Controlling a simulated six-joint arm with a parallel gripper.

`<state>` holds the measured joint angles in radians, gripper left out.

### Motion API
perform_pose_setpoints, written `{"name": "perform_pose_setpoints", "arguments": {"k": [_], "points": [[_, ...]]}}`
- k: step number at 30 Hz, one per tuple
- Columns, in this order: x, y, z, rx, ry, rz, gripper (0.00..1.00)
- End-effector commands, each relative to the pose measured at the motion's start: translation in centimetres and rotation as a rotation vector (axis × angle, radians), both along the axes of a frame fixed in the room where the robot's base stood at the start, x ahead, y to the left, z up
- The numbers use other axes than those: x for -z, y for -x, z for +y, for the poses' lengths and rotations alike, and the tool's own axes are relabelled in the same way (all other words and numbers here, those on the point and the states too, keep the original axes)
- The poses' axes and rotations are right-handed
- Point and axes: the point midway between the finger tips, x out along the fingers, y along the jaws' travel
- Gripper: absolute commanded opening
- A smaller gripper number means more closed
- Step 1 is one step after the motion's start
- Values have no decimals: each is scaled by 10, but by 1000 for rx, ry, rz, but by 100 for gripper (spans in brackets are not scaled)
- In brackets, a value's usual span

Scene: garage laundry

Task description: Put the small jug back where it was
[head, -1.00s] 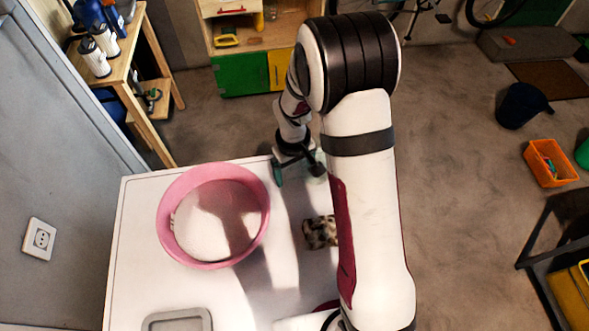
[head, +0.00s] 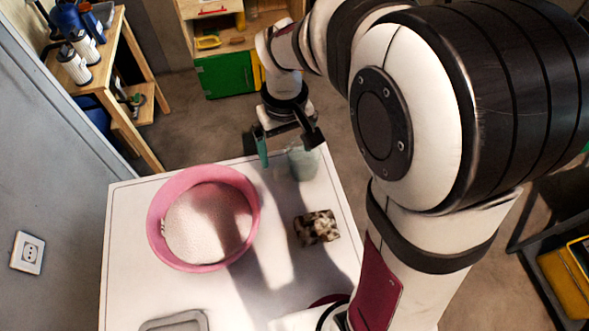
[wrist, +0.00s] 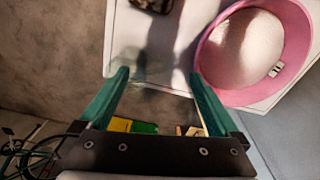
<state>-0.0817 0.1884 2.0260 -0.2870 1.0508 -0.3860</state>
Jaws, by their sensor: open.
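A small clear, greenish see-through vessel, which looks like the small jug (head: 302,163), stands near the far edge of the white table top in the head view. Its handle and spout cannot be made out. My gripper (head: 284,147) is open at that far edge, with one teal finger left of the vessel and the other finger close above it. In the wrist view my gripper (wrist: 158,73) shows both teal fingers spread wide, pointing at the table's edge. Nothing is clearly held between them; a clear vessel there is hard to make out.
A pink basin (head: 154,235) with white contents stands on the left of the white table top (head: 130,290). A speckled brown and cream block (head: 316,227) lies right of it. A grey tray (head: 175,322) is at the near edge. My arm covers the right side.

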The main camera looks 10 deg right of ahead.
Motion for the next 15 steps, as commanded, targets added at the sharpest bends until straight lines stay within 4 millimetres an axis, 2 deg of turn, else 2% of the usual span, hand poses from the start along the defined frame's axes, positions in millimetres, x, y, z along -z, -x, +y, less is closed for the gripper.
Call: {"name": "perform_pose_setpoints", "arguments": {"k": [1, 3, 6, 7, 9, 10, 12, 15], "points": [[-18, 30, -3, 93, -21, 1, 98], [-35, 80, -4, 258, -58, 22, 98], [-43, 146, 0, 471, -108, 57, 98], [-43, 162, 2, 523, -121, 66, 98], [-41, 188, 5, 612, -142, 87, 98], [-40, 196, 6, 637, -149, 93, 98], [-38, 204, 8, 669, -157, 101, 98], [-38, 206, 8, 674, -157, 105, 98]]}}
